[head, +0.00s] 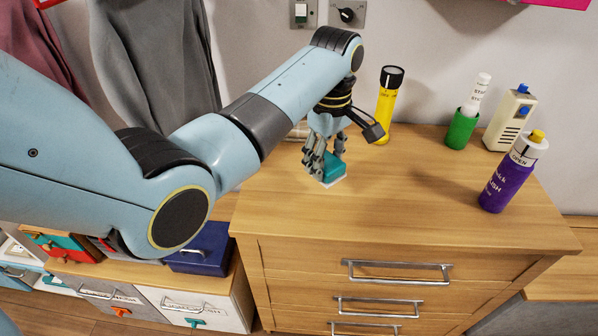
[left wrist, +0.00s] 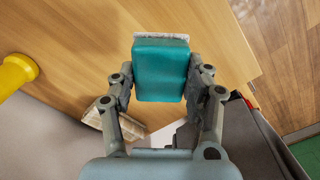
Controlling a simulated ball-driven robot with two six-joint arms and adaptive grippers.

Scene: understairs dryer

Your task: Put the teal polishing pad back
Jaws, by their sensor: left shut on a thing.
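The teal polishing pad (head: 331,169) is a small teal block with a pale base layer. It is at the left part of the wooden dresser top (head: 420,200) in the head view. My left gripper (head: 322,160) is shut on it, with fingers on two opposite sides. In the left wrist view the pad (left wrist: 161,70) sits between the fingertips (left wrist: 160,85), its pale edge facing away. I cannot tell whether the pad touches the dresser top. My right gripper is not in view.
A yellow flashlight (head: 386,105) stands behind the gripper. A green cup (head: 461,130), a cream device (head: 510,120) and a purple bottle (head: 511,175) stand further right. The dresser's middle is clear. A blue box (head: 203,250) is lower left; grey cloth (head: 155,60) hangs behind.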

